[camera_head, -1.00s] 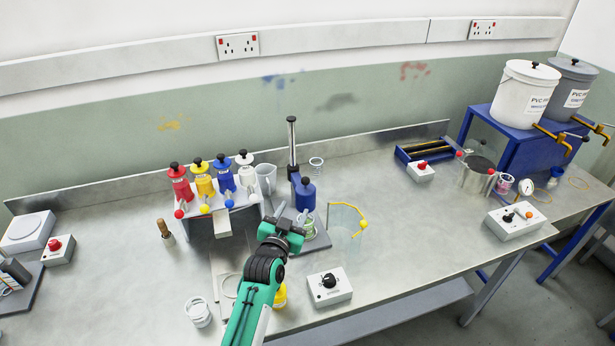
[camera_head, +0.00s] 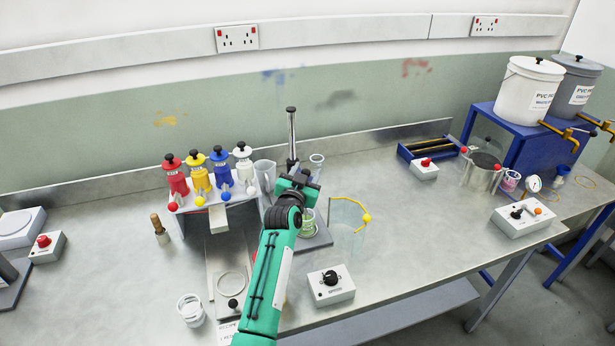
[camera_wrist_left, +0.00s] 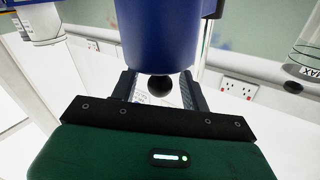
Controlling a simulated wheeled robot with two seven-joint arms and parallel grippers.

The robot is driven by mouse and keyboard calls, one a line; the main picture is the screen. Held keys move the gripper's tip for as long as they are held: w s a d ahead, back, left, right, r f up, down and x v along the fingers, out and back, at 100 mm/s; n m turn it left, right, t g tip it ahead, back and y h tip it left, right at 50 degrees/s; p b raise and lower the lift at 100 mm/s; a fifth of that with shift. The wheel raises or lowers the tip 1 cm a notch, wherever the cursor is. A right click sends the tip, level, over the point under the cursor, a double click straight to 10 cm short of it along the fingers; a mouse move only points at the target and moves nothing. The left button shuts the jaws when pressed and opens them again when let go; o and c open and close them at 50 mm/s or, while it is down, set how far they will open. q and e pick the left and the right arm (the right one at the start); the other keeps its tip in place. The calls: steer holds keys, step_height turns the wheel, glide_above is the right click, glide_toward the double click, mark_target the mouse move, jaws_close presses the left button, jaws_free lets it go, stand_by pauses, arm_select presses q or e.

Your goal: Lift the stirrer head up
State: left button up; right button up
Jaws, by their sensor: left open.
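The stirrer head is a blue cylinder (camera_wrist_left: 160,35) filling the upper middle of the left wrist view. A black ball knob (camera_wrist_left: 160,86) shows just below it. My left gripper (camera_wrist_left: 159,92) is open, with its two dark fingers on either side of the knob; I cannot tell whether they touch it. In the head view my left gripper (camera_head: 303,182) is at the stirrer and hides nearly all of the head. The upright post (camera_head: 291,135) rises behind. A beaker with green contents (camera_head: 307,222) stands below, partly hidden by my arm. My right gripper is out of view.
A rack (camera_head: 219,199) with red, yellow, blue and white bottles stands left of the stirrer. A control box (camera_head: 331,287) is in front.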

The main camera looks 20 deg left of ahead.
arm_select(q)
steer(key=shift+w+b, duration=0.3)
steer(key=shift+w, duration=0.5)
